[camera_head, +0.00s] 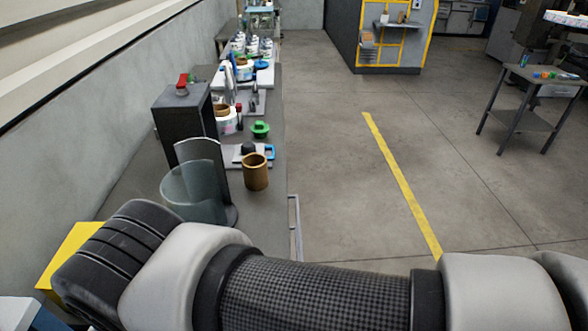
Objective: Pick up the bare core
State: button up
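A brown, hollow, upright cylinder (256,174), which looks like the bare core, stands on the dark bench (262,215) near its right edge. Its open top faces up and nothing touches it from above. My arm crosses the bottom of the view in front of the bench. My gripper does not show, so its state is hidden.
A dark box (184,112) with a red switch, a green knob (260,129) and a blue-handled device (269,152) are farther back. Open floor lies right.

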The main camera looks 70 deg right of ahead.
aim_at(255, 165)
jog(key=z, duration=1.95)
